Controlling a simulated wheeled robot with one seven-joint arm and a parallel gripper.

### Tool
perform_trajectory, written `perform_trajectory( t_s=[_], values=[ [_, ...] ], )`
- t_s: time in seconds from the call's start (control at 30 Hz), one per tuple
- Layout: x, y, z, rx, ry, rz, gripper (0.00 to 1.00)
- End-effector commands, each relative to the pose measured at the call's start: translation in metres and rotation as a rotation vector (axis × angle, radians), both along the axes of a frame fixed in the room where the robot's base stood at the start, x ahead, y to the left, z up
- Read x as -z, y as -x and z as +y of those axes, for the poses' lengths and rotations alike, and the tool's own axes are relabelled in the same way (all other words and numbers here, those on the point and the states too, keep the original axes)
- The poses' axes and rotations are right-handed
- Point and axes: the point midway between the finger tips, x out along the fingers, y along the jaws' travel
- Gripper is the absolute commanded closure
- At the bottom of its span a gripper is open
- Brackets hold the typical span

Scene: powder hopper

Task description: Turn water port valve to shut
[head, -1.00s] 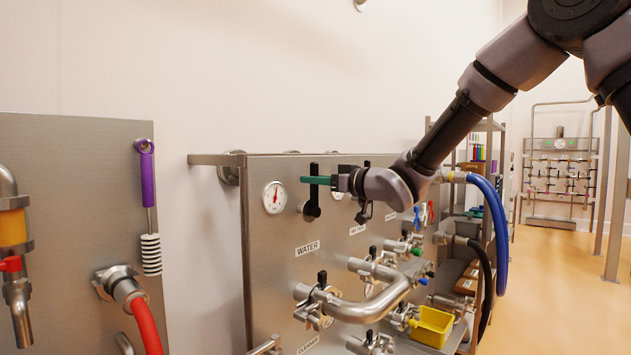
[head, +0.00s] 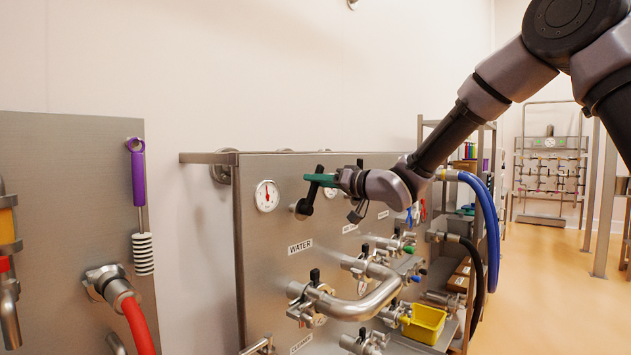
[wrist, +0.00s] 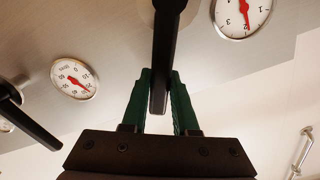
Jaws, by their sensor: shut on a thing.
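The water port valve has a black lever handle (head: 310,196) on the steel panel, above the WATER label (head: 300,247). The handle is tilted, its upper end leaning to the right in the head view. My gripper (head: 318,180) has green fingers and is shut on the handle near its free end. In the wrist view the handle (wrist: 168,50) runs down between the two green fingers (wrist: 160,95). The fingers hide part of the handle's upper end in the head view.
A round gauge (head: 267,195) sits left of the valve and shows in the wrist view (wrist: 243,16). A second gauge (wrist: 74,80) and another black handle (wrist: 32,118) are nearby. Pipes with small valves (head: 370,305) and a yellow bin (head: 425,323) stick out below.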

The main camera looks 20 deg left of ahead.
Motion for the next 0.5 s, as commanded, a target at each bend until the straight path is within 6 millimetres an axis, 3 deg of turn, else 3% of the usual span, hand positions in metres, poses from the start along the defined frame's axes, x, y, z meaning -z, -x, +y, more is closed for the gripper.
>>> perform_trajectory(
  t_s=[0.23,0.5],
  values=[
    [0.017,-0.019,-0.009,0.001,-0.110,0.274,1.00],
    [0.018,-0.020,-0.009,-0.001,-0.127,0.317,1.00]
  ],
)
